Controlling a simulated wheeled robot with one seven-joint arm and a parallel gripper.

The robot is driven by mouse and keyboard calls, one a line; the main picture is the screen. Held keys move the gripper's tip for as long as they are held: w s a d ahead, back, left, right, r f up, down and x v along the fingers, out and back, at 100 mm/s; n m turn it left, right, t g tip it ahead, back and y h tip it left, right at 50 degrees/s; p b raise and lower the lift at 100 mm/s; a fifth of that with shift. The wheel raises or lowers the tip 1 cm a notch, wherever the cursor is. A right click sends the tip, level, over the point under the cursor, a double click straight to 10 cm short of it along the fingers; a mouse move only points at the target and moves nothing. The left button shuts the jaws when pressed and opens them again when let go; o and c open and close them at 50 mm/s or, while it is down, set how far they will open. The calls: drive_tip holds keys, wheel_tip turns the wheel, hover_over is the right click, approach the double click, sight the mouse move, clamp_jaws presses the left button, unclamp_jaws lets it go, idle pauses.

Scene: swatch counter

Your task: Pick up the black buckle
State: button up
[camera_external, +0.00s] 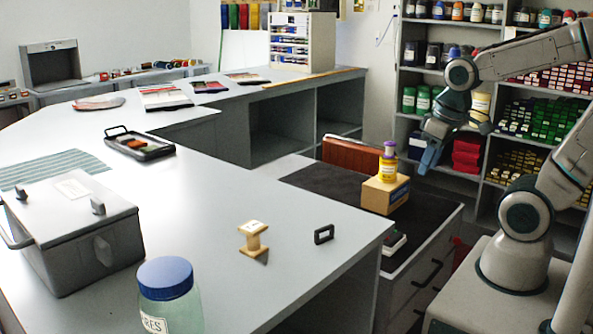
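The black buckle (324,234) stands on the grey counter (200,225) near its right front corner. It looks like a small dark rectangular frame with an opening in the middle. My gripper (428,160) is at the right, raised above the dark drawer cabinet, well apart from the buckle and to its upper right. It points down and appears empty. Its fingers are small and partly merged in this view, so I cannot tell whether they are open or shut.
A wooden spool (253,237) stands left of the buckle. A blue-lidded jar (170,297) and a grey lidded box (75,235) are farther left. A yellow bottle (388,168) stands on a cardboard box (384,194) between my gripper and the counter.

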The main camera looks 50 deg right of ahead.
drive_tip(key=w+a+r+n+g, duration=0.1)
drive_tip(key=w+a+r+n, duration=0.2)
drive_tip(key=w+a+n, duration=0.15)
drive_tip(key=n+g+h, duration=0.1)
drive_tip(key=n+g, duration=0.1)
drive_tip(key=n, duration=0.9)
hover_over(324, 227)
drive_tip(key=a, duration=0.1)
wheel_tip(324, 227, down, 7)
drive_tip(key=shift+a+r+b, duration=0.1)
drive_tip(key=shift+r+b, duration=0.1)
drive_tip(key=shift+b, duration=0.25)
drive_tip(key=shift+d+f+p, duration=0.2)
drive_tip(key=shift+d+f, duration=0.05)
drive_tip(key=shift+f, duration=1.1)
drive_tip(key=shift+d+f+p, duration=0.2)
drive_tip(key=shift+d+f, duration=0.05)
drive_tip(key=shift+f, duration=1.05)
clamp_jaws()
